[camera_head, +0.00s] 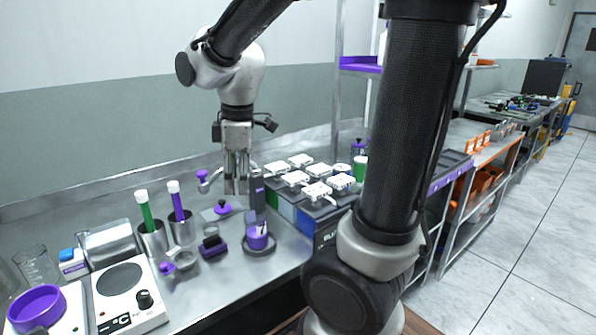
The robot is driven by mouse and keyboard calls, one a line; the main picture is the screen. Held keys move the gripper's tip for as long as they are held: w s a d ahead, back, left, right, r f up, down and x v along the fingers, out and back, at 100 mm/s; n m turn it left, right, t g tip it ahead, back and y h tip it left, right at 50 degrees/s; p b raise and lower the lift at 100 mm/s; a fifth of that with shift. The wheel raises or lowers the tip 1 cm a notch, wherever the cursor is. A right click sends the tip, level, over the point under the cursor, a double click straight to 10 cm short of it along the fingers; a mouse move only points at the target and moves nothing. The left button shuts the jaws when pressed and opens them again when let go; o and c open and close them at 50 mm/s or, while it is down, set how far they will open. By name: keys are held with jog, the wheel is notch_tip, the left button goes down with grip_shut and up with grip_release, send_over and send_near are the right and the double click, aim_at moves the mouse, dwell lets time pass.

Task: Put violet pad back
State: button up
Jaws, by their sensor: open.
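I cannot tell for certain which thing is the violet pad. A violet-knobbed piece (222,208) sits on a grey plate on the metal bench, just below my gripper in the picture. A dark violet block (213,248) lies nearer the front. A violet cup (257,238) stands on a dark round base to its right. My gripper (236,188) points straight down at the middle of the bench with its fingers apart. I see nothing held between them, though the view is small. Whether the fingertips touch anything cannot be told.
A dark upright block (257,192) stands close right of my gripper. White devices (297,179) cover coloured boxes further right. Tubes with violet and green contents stand in metal cups (181,229) at left. A hotplate (128,296) is front left. My arm hides part of the right side.

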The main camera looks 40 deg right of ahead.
jog(key=s+d+r+m+t, duration=0.1)
jog(key=s+d+r+m, duration=0.1)
jog(key=s+d+m, duration=0.2)
jog(key=s+d+r+m+t, duration=0.1)
jog(key=s+d+r+m, duration=0.1)
jog(key=s+d+m, duration=0.2)
jog(key=s+m, duration=0.3)
jog(key=s, duration=0.2)
jog(key=shift+s+r+m+t, duration=0.3)
jog(key=shift+s+m+t, duration=0.1)
jog(key=shift+d, duration=0.1)
